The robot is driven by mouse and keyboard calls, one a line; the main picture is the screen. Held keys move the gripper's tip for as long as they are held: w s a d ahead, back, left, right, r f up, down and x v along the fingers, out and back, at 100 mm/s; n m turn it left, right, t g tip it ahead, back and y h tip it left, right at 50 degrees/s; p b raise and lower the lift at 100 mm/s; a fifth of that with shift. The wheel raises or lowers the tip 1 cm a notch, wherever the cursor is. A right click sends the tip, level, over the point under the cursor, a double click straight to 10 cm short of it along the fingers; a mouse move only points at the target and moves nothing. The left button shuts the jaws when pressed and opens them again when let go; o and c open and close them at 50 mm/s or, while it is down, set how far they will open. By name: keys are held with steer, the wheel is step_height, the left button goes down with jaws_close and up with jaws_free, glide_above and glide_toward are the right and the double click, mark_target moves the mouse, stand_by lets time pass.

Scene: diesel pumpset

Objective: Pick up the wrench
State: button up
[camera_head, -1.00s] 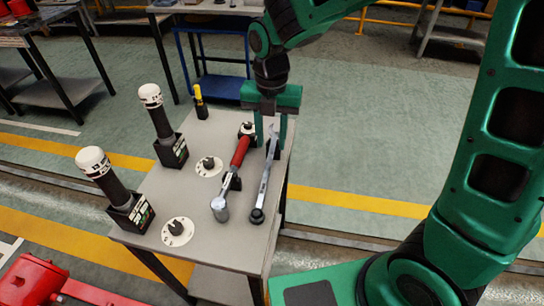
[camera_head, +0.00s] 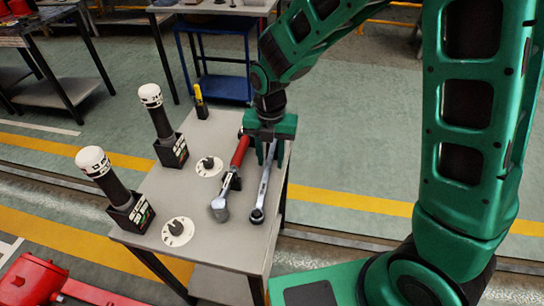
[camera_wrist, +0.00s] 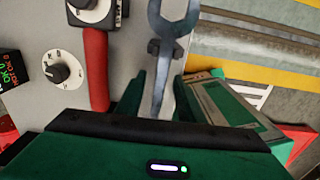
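The silver wrench (camera_head: 264,185) lies lengthwise near the right edge of the grey table, with a dark round piece at its near end. In the wrist view, its forked open end (camera_wrist: 172,22) is at the top and its shaft runs down between my fingers. My gripper (camera_head: 269,154) is low over the wrench's far part, pointing down. It is open, with one finger on each side of the shaft and gaps visible in the wrist view (camera_wrist: 158,88). The wrench's far end is hidden by my gripper in the head view.
A red-handled tool (camera_head: 240,152) lies close to the left of the wrench. Two black-handled, white-capped tools (camera_head: 162,125) (camera_head: 118,185) stand in holders on the table's left side. Round dials (camera_head: 178,231) and a small yellow-black tool (camera_head: 200,100) are also on the tabletop.

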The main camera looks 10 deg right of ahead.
jaws_close()
stand_by(1.3)
